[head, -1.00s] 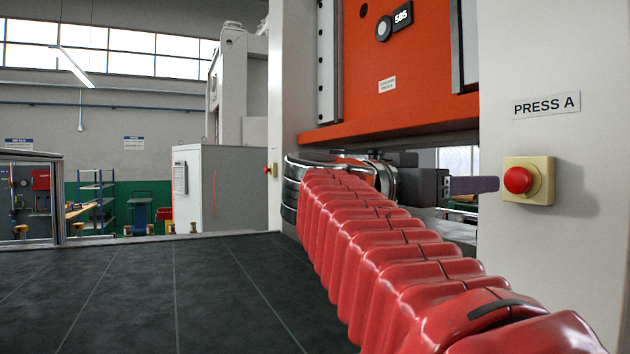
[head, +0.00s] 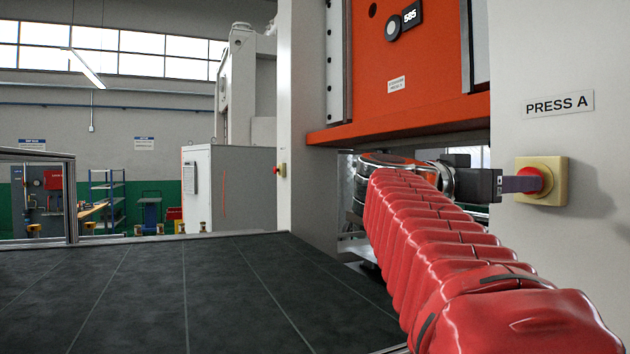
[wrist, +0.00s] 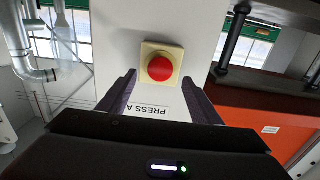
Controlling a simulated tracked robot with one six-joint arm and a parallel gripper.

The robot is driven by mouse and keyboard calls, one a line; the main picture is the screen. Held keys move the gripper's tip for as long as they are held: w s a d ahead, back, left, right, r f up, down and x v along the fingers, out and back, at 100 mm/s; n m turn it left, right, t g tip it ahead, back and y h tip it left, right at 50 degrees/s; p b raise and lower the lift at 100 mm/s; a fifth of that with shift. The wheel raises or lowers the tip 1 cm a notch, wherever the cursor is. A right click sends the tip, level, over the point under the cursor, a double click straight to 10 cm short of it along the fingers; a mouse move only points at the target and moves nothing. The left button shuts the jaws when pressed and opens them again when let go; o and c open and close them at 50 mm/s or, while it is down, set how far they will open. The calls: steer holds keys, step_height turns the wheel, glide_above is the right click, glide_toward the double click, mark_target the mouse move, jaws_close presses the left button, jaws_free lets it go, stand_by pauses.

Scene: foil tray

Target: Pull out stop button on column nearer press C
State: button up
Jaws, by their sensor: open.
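A red mushroom stop button (head: 545,178) on a yellow square box (head: 551,193) is fixed to a pale column labelled PRESS A. In the wrist view the red button (wrist: 160,68) is near the middle, with the label upside down below it. My gripper (head: 528,183) is open and empty, its fingers reaching the button in the head view and partly covering it. In the wrist view my open gripper (wrist: 160,82) has one finger to each side, the tips at about the box's lower edge. A second small red button (head: 281,170) is on the farther column. No press C label is readable.
The orange press ram (head: 405,110) hangs above my arm between the two columns. A dark tiled surface (head: 190,290) fills the lower left and is clear. A grey cabinet (head: 238,190) stands beyond the farther column.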

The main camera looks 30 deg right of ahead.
steer(key=shift+s+d, duration=0.2)
steer(key=shift+d, duration=1.15)
steer(key=shift+s+d, duration=0.2)
steer(key=shift+d, duration=1.1)
